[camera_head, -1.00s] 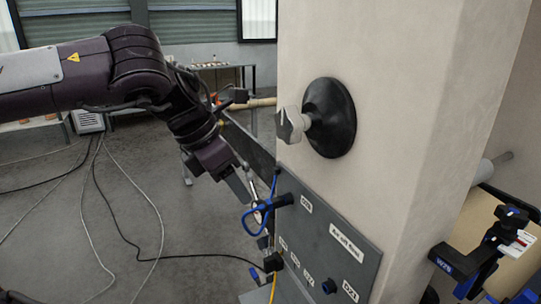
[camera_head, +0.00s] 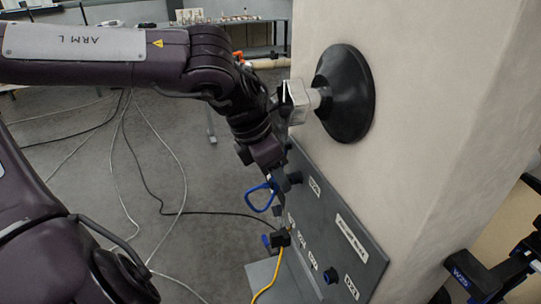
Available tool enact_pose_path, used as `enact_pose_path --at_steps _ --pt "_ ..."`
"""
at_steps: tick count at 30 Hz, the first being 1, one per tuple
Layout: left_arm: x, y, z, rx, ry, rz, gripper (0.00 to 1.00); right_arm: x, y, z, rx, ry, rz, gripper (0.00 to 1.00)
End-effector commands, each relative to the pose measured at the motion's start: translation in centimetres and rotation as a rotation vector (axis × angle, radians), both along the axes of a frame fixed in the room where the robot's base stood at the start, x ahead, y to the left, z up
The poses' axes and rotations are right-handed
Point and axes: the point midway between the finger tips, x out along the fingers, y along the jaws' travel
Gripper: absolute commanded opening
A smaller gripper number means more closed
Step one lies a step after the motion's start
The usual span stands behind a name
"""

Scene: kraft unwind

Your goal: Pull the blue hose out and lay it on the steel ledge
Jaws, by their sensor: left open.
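The blue hose (camera_head: 258,198) hangs as a small loop at the left edge of the grey panel, beside a dark round fitting (camera_head: 294,178). My left gripper (camera_head: 275,168) is just above the loop, close to the panel edge. It is open, but its fingers are mostly hidden by the wrist and panel, and I cannot tell whether they touch the hose. A grey flat surface, apparently the steel ledge (camera_head: 262,274), shows low at the panel's left.
The labelled grey panel (camera_head: 338,245) is on a pale column (camera_head: 430,110). A yellow cable (camera_head: 268,285) and black plug (camera_head: 281,238) are below the loop. Cables lie across the floor.

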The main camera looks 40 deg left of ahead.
Motion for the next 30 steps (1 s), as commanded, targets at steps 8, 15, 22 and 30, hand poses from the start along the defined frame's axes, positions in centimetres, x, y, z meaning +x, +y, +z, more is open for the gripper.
enact_pose_path --at_steps 8,15,22,30 --pt "0.2 -0.1 -0.5 -0.001 -0.002 0.0 0.44 1.8 0.0 0.3 0.002 -0.027 0.001 0.36" --pt "0.2 -0.1 -0.5 0.0 -0.001 0.0 0.23 0.8 -0.2 0.2 -0.002 -0.014 0.002 0.36" --pt "0.2 -0.1 -0.5 -0.001 -0.002 0.0 0.15 0.5 -0.3 0.1 -0.004 -0.008 0.002 0.36" --pt "0.2 -0.1 -0.4 -0.001 -0.002 0.0 0.0 0.5 -0.3 0.1 -0.003 -0.008 0.003 0.36"
